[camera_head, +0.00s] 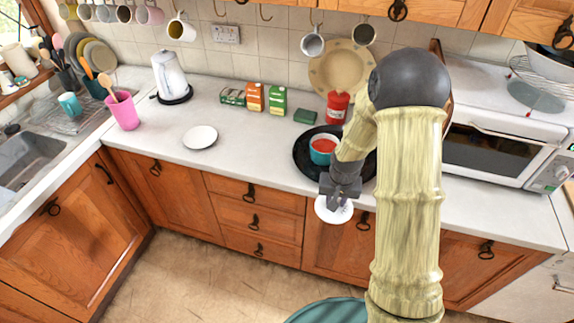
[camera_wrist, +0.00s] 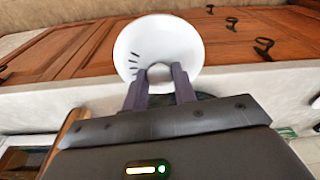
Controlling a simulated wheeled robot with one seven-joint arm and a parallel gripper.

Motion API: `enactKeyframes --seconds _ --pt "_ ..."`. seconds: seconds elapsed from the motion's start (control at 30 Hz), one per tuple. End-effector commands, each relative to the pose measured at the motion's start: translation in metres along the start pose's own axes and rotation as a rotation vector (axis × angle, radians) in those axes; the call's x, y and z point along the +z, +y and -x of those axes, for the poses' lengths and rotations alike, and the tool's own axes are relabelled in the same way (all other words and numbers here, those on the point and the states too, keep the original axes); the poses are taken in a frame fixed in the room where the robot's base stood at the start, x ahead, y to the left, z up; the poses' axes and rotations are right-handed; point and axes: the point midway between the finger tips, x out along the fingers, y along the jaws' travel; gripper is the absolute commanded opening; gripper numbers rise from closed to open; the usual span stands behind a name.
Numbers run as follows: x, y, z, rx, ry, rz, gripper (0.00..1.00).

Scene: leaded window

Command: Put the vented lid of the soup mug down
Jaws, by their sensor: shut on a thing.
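The vented lid (camera_head: 326,214) is a white disc. My gripper (camera_head: 339,200) is shut on it and holds it in the air in front of the counter's front edge. In the wrist view, the two fingers (camera_wrist: 160,82) close around the middle of the lid (camera_wrist: 180,38), and dark vent slits show on its left side. The soup mug (camera_head: 321,152) is blue-green with red soup showing in its open top. It stands on a round black tray (camera_head: 302,166), partly hidden by my arm.
A white plate (camera_head: 200,137) lies on the counter (camera_head: 245,160) to the left, with clear counter around it. A pink cup (camera_head: 124,112) and kettle (camera_head: 171,75) are farther left.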

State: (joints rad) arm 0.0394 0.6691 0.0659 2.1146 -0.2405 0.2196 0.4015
Motion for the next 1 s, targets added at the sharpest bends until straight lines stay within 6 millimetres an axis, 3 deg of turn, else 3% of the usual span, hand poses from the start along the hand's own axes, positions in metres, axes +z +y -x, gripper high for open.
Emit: enactKeyframes --seconds 0.4,0.47,1.0 --pt "0.024 0.005 -0.094 -0.009 -0.003 0.133 0.05" --pt "0.026 0.006 -0.102 -0.01 0.0 0.149 0.05" --pt "0.028 0.005 -0.108 -0.011 0.004 0.163 0.05"
